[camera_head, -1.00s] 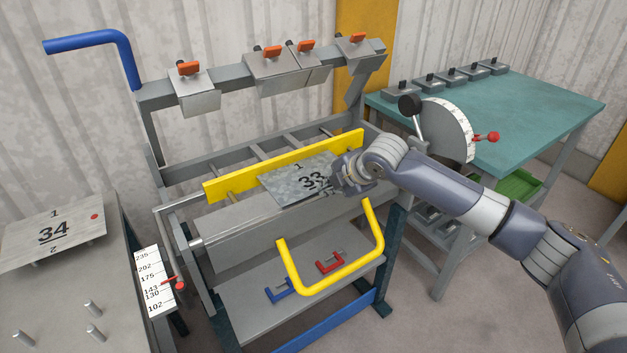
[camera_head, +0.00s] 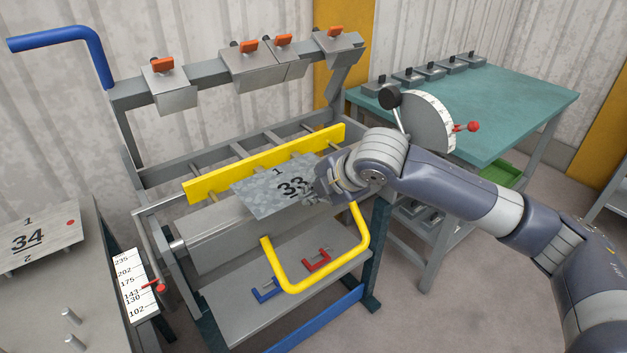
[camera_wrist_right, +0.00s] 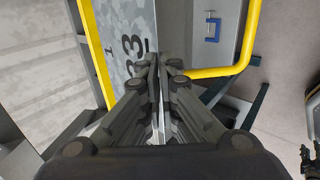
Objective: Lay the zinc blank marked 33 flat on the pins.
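The zinc blank marked 33 (camera_head: 262,190) is a mottled grey sheet with a "1" near its far edge. It is over the front of the bender, near the yellow bar (camera_head: 220,178). My right gripper (camera_head: 314,192) is shut on its right edge; the wrist view shows the fingers (camera_wrist_right: 155,65) closed along the sheet (camera_wrist_right: 117,30). Upright metal pins (camera_head: 70,316) stand bare on the grey table at the lower left, apart from the blank.
Another blank, marked 34 (camera_head: 62,238), lies at the left. A scale with a red-knobbed pointer (camera_head: 133,285) stands beside that table. The bender's yellow loop handle (camera_head: 363,240) sticks out in front. A teal bench (camera_head: 510,105) is at the right.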

